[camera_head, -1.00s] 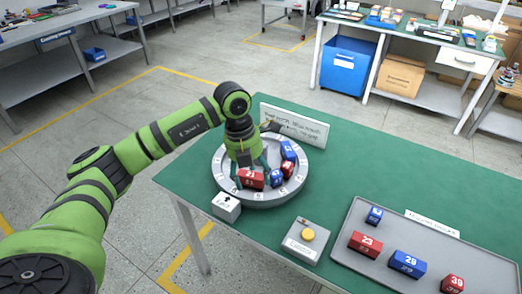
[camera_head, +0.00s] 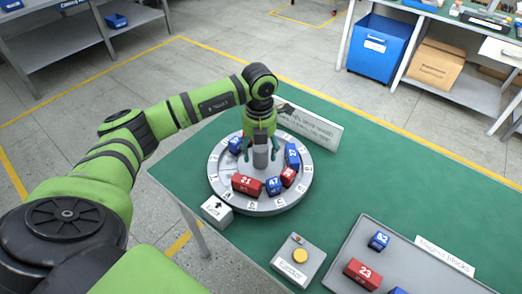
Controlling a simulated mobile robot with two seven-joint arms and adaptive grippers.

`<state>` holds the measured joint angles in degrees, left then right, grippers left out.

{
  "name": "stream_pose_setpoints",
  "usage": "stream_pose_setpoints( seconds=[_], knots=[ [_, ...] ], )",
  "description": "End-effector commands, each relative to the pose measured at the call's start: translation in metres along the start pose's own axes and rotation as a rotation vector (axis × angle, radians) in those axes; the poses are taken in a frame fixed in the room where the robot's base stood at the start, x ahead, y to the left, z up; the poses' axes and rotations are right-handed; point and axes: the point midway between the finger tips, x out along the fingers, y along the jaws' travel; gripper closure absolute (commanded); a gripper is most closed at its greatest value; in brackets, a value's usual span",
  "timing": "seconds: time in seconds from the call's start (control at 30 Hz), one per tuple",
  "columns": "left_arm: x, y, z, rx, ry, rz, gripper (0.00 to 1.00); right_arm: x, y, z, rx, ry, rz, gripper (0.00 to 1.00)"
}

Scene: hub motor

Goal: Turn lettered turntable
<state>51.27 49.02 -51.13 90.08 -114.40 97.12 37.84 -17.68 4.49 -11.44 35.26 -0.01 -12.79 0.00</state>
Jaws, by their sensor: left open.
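The round grey turntable (camera_head: 290,199) with a lettered rim stands on the green table. A grey post (camera_head: 261,157) rises at its centre. My left gripper (camera_head: 261,149) is over the middle, its open fingers on either side of the post; I cannot tell whether they touch it. On the turntable are a red block marked 21 (camera_head: 246,184), a blue block marked 47 (camera_head: 273,186), a smaller red block (camera_head: 288,177), a blue block (camera_head: 292,156) at right and a blue block (camera_head: 235,145) at back left. My right gripper is out of view.
A white arrow marker (camera_head: 217,210) stands at the turntable's front left. A grey box with a yellow button (camera_head: 299,258) is at the front. A grey tray (camera_head: 338,262) with blocks lies at right. A white sign (camera_head: 309,125) stands behind. The table between sign and tray is clear.

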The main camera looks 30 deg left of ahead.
Motion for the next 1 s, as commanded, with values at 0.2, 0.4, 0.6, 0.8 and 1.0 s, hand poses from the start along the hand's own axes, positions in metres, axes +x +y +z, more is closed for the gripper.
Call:
stream_pose_setpoints(
  seconds=[0.2,0.4,0.6,0.8,1.0],
  knots=[
    [0.022,-0.001,0.000,0.001,0.000,-0.001,0.32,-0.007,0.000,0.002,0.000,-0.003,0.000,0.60],
    [0.026,-0.001,0.000,0.001,-0.001,0.000,0.32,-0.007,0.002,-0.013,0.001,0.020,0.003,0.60],
    [0.026,-0.001,0.000,0.001,-0.001,0.000,0.68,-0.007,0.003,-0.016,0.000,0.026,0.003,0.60],
    [0.026,-0.001,0.000,0.001,-0.001,0.000,1.00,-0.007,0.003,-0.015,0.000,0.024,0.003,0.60],
    [0.026,-0.001,0.000,-0.008,-0.001,-0.001,1.00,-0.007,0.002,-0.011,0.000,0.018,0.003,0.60]
  ],
)
